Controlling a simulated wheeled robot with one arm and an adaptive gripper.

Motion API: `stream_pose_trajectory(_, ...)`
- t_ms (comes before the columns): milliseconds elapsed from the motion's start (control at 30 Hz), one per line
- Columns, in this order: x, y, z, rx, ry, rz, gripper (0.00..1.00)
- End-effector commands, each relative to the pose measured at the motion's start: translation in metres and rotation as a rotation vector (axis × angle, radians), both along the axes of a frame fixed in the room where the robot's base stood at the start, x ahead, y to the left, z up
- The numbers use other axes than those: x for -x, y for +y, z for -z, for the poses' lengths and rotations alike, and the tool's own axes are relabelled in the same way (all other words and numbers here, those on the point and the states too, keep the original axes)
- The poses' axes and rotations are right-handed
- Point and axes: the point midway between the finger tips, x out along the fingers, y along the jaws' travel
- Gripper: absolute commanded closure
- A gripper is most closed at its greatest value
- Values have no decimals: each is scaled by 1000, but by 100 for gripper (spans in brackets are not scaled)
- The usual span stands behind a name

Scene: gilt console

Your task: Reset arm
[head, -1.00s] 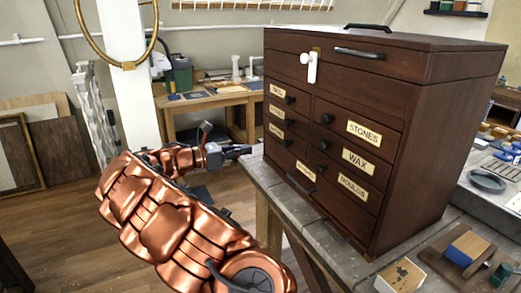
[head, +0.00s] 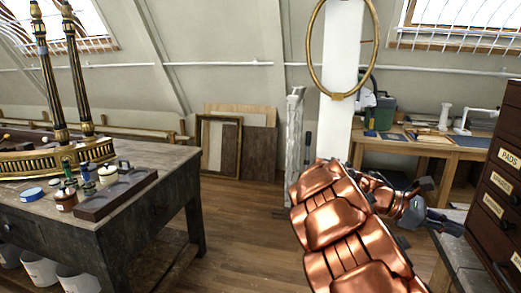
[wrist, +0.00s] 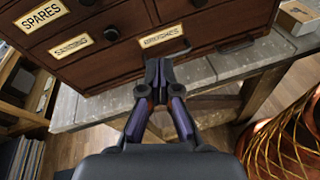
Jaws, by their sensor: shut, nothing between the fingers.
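My gripper (head: 456,229) is at the right of the head view, at the end of my copper-coloured arm. In the wrist view my gripper (wrist: 159,66) has its fingers together with nothing between them. They point at the lower front of a dark wooden drawer chest (wrist: 110,70), over the edge of the grey bench (wrist: 90,112). I cannot tell whether the fingertips touch the chest. Only the left part of the chest (head: 508,150) shows in the head view, with drawers labelled PADS and others. The visible drawers look closed.
A dark workbench (head: 150,210) with jars, a block tray (head: 115,195) and gilt columns stands at the left. A white post (head: 343,110) with a gold ring (head: 318,70) rises behind my arm. A wooden desk (head: 430,148) stands behind. Open floor (head: 240,230) lies in the middle.

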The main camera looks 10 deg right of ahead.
Motion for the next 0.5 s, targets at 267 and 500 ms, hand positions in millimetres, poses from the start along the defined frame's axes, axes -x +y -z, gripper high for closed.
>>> stream_pose_trajectory(267, 64, 47, 12, -104, -316, 126, 100)
stream_pose_trajectory(500, 105, 102, 40, -232, -561, 244, 100)
